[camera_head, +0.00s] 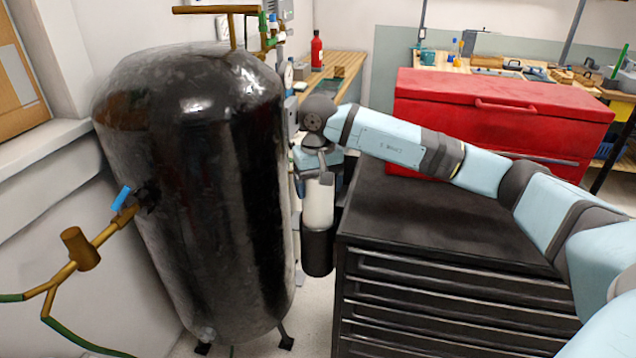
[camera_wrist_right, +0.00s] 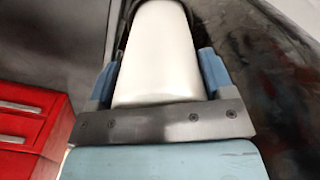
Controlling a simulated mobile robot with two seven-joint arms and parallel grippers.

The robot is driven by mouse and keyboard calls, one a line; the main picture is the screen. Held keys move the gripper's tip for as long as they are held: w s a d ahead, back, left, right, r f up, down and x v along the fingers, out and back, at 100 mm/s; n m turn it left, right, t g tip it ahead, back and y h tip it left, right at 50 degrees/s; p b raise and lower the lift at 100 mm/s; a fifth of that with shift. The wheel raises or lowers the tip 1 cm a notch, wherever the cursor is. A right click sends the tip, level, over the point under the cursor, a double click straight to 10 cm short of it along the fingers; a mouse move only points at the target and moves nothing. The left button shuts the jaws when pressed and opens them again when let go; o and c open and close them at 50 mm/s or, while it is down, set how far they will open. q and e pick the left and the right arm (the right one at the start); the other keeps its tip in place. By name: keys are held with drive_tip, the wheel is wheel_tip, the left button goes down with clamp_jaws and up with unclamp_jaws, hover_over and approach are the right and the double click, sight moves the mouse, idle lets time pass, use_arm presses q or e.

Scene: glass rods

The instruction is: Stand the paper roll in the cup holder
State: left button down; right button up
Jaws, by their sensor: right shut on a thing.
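The paper roll (camera_head: 319,205) is a white upright cylinder in the narrow gap between the black tank and the dark cabinet. My right gripper (camera_head: 318,174) is shut on its upper part. In the right wrist view the roll (camera_wrist_right: 155,50) lies between the two blue-grey fingers (camera_wrist_right: 157,75). The cup holder (camera_head: 318,254) is a black cylinder directly below the roll, beside the cabinet. The roll's lower end meets the holder's rim in the head view; how deep it sits inside is hidden. My left gripper is not in view.
The large black tank (camera_head: 205,190) stands close on the left. The dark drawer cabinet (camera_head: 440,215) stands close on the right, with a red toolbox (camera_head: 500,120) on top. Brass pipes (camera_head: 80,250) stick out at the lower left. A wooden bench (camera_head: 325,75) is behind.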

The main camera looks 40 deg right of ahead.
drive_tip(key=shift+f, duration=0.2)
drive_tip(key=o, duration=1.3)
drive_tip(key=shift+r, duration=0.1)
wheel_tip(320, 180, up, 14)
drive_tip(key=shift+f, duration=0.2)
